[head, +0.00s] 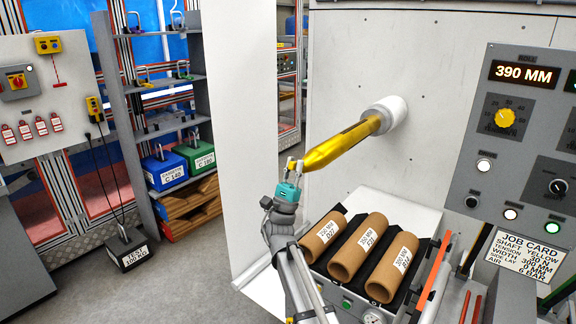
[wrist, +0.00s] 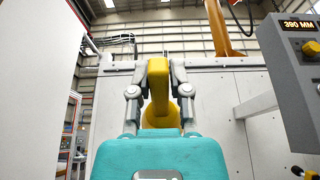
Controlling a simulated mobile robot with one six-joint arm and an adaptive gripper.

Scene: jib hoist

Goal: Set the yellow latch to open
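A gold-yellow shaft (head: 345,145) with a tapered end juts from a round grey collar on the pale wall panel. My gripper (head: 295,163) is at its near, pointed end, with the fingertips close beside the tip. In the wrist view a yellow bar (wrist: 157,78) stands between the two fingers of my gripper (wrist: 158,72), with a rounder yellow part (wrist: 162,117) below or behind it. The fingers lie close along both sides of the bar; whether they press on it is unclear. I cannot make out a separate latch or its setting.
Several brown cores (head: 360,247) lie on a black rack below the shaft, right of my arm. A control panel (head: 520,150) with a 390 MM display stands at the right. A white panel edge (head: 255,130) rises left of my gripper. An orange column (wrist: 217,28) shows overhead.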

